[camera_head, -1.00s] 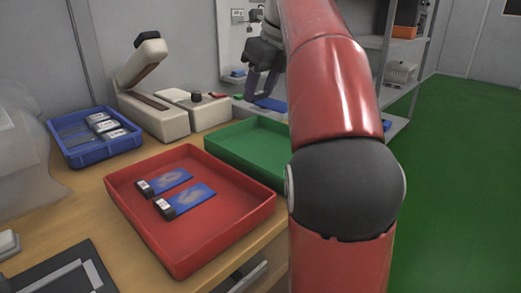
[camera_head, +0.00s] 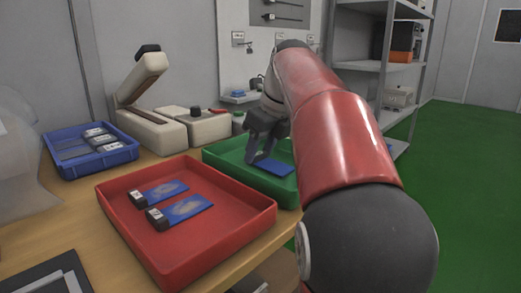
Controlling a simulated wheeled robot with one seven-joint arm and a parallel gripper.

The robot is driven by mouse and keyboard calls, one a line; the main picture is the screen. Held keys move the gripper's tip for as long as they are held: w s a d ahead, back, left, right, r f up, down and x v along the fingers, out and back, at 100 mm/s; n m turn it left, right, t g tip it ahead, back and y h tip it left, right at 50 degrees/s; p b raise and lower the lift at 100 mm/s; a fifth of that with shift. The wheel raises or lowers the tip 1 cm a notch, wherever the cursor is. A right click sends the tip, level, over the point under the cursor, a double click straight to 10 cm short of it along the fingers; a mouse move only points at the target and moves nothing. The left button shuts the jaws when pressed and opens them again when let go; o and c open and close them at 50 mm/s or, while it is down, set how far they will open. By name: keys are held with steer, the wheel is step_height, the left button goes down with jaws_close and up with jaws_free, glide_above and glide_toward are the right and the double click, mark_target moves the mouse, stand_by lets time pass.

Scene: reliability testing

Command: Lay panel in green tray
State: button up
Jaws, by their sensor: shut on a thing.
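The green tray (camera_head: 222,157) stands on the table behind the red tray, its right part hidden by my arm. My gripper (camera_head: 256,158) is over the green tray, fingers pointing down, shut on a flat blue panel (camera_head: 276,169). The panel is held roughly level within the tray's outline. Whether it touches the tray floor I cannot tell. Two more blue panels with brownish patches and dark end blocks, a far one (camera_head: 170,189) and a near one (camera_head: 190,209), lie in the red tray (camera_head: 220,236).
A blue basket (camera_head: 95,165) with several dark-and-white pieces stands at the left. A cream press-like device (camera_head: 150,125) stands behind the trays. A grey shelf (camera_head: 368,65) stands at the back right. My arm fills the right foreground.

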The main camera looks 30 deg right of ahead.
mark_target(276, 166)
steer(key=shift+f, duration=0.15)
steer(key=o, duration=1)
steer(key=shift+c, duration=0.2)
steer(key=p+v, duration=0.4)
steer(key=v, duration=0.8)
steer(key=shift+r, duration=0.2)
